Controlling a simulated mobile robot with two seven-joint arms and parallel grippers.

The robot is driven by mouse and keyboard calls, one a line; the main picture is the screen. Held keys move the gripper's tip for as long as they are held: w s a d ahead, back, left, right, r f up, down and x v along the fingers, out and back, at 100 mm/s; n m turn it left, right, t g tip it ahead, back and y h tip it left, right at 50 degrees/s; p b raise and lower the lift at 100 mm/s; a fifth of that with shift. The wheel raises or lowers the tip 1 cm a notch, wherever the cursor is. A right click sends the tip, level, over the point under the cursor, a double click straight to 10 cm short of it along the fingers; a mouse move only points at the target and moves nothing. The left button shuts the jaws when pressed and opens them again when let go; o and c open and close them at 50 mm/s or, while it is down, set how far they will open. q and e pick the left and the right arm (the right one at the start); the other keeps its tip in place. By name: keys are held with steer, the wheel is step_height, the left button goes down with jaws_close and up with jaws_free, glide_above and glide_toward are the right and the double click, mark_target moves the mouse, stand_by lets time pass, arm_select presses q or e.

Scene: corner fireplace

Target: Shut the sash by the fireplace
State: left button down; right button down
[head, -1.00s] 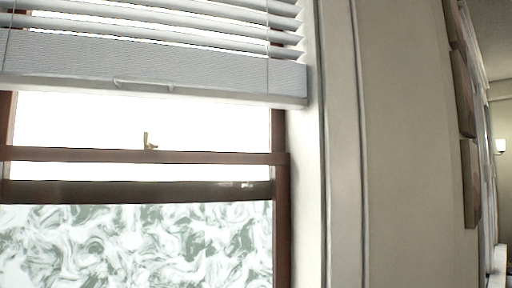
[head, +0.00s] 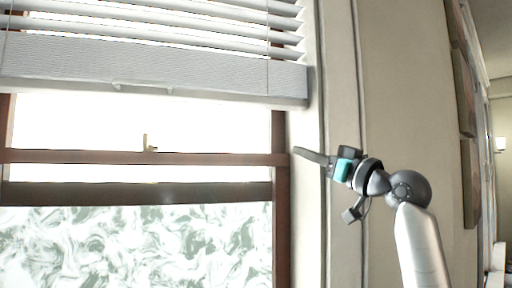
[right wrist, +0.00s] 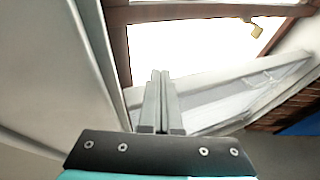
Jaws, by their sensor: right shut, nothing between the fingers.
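The window sash has a brown top rail (head: 200,158) with a small brass latch (head: 149,144) on it. A second brown rail (head: 130,193) lies just below, with a bright gap between the two. Patterned green-white glass (head: 140,245) fills the part under it. My right gripper (head: 300,153) is shut and empty, its fingertips pointing left at the window's right frame edge; I cannot tell whether they touch. In the right wrist view the closed fingers (right wrist: 160,90) point toward the window frame, and the latch (right wrist: 257,30) shows at upper right. My left gripper is not in view.
A white blind (head: 150,65) hangs over the window's upper part. White trim (head: 340,60) and a beige wall (head: 410,100) stand right of the window. Framed pictures (head: 470,180) hang along the wall at far right.

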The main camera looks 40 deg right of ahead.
steer(key=p+x, duration=0.7)
steer(key=x, duration=1)
steer(key=shift+w+r, duration=0.1)
step_height(320, 180, down, 3)
steer(key=shift+r, duration=0.2)
steer(key=shift+f, duration=0.85)
steer(key=shift+f, duration=0.15)
